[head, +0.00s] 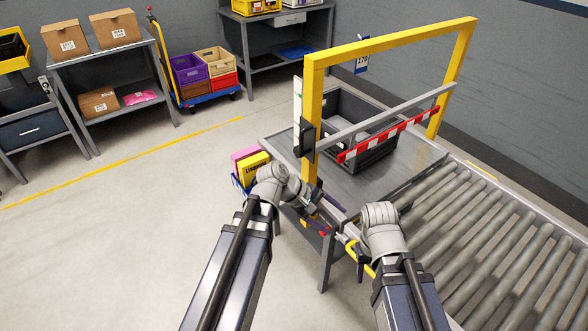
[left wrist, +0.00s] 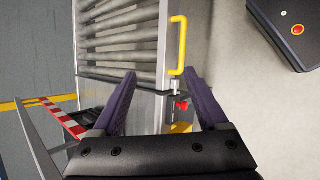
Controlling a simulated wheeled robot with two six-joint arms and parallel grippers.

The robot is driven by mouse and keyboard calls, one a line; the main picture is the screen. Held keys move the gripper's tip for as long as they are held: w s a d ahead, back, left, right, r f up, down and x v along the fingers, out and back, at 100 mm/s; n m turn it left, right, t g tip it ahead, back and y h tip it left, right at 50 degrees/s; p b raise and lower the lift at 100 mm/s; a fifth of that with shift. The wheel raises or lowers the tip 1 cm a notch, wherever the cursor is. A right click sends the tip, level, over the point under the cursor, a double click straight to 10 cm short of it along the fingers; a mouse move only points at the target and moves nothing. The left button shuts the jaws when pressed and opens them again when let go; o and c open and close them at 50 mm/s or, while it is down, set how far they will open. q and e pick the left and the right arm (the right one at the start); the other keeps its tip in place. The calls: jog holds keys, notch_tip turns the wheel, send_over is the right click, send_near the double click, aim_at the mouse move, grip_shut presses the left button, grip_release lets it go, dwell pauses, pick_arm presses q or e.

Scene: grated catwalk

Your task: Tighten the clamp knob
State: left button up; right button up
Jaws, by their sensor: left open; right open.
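The red clamp knob (left wrist: 181,105) shows in the left wrist view, on a dark clamp at the metal edge of the roller conveyor, beside a yellow handle (left wrist: 183,45). In the head view the knob (head: 323,234) is a small red spot at the table's front edge. My left gripper (left wrist: 160,88) is open and empty. Its purple fingers lie either side of the knob in the picture; I see no contact. In the head view my left gripper (head: 320,217) is small and partly hidden. My right gripper (head: 357,252) is open near the yellow handle, partly covered by its own arm.
A grey table (head: 408,160) carries a dark crate (head: 375,162) under a yellow frame (head: 312,120) with a red-and-white bar (head: 390,135). Rollers (head: 500,230) run right of it. A blue box with colourful packages (head: 250,162) stands left.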

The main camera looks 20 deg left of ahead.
pick_arm(q)
jog(key=w+a+r+n+t+h+b, duration=0.1)
jog(key=w+a+n+t+h+b, duration=0.25)
jog(key=w+a+n, duration=0.35)
jog(key=n+t+b, duration=0.4)
jog(key=n+t, duration=0.4)
jog(key=n, duration=0.3)
send_near(296, 152)
jog(key=shift+y, duration=0.25)
jog(key=shift+x, duration=4.55)
jog(key=shift+d+r, duration=0.1)
jog(key=shift+r, duration=0.1)
pick_arm(e)
notch_tip(296, 152, down, 10)
jog(key=shift+r, duration=0.15)
pick_arm(q)
jog(key=shift+s, duration=0.1)
grip_shut()
